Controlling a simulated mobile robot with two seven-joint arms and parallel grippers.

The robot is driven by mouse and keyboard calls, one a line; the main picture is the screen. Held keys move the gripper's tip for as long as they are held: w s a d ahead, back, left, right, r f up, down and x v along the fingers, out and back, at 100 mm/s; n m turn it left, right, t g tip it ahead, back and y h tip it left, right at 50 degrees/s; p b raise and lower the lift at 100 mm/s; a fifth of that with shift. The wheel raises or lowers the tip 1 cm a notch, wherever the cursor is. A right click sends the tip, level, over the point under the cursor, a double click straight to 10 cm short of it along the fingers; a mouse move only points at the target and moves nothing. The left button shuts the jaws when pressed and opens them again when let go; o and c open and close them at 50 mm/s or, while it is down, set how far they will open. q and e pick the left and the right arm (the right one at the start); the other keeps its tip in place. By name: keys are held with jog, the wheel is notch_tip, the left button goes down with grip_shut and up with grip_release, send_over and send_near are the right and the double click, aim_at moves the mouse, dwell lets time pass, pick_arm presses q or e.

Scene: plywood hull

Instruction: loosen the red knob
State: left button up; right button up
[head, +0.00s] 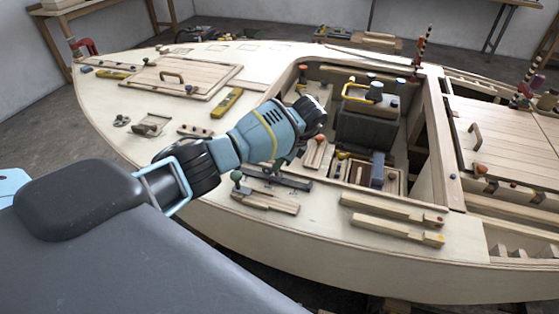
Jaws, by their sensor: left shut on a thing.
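My left arm reaches in from the left over the plywood hull (110,95). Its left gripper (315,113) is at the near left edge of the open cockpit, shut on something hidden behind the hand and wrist. A small red knob (319,138) shows just below the gripper, at the top of a wooden block (317,153); I cannot tell whether the fingers touch it. Another orange-red knob (303,68) stands beyond the gripper at the cockpit's far left corner. My right gripper is not in view.
A dark box with a yellow handle (356,91) stands in the cockpit. A green-knobbed fitting (236,177) and wooden bars (392,231) lie on the near deck. A handled hatch (173,78) is at left, a striped post (420,50) at the far right corner.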

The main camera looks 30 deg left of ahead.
pick_arm(q)
jog(key=shift+s+f, duration=0.15)
jog(key=shift+f, duration=0.15)
jog(key=o, duration=1)
jog(key=shift+r, duration=0.15)
jog(key=v, duration=0.7)
jog(key=shift+r, duration=0.35)
jog(key=shift+d, duration=0.15)
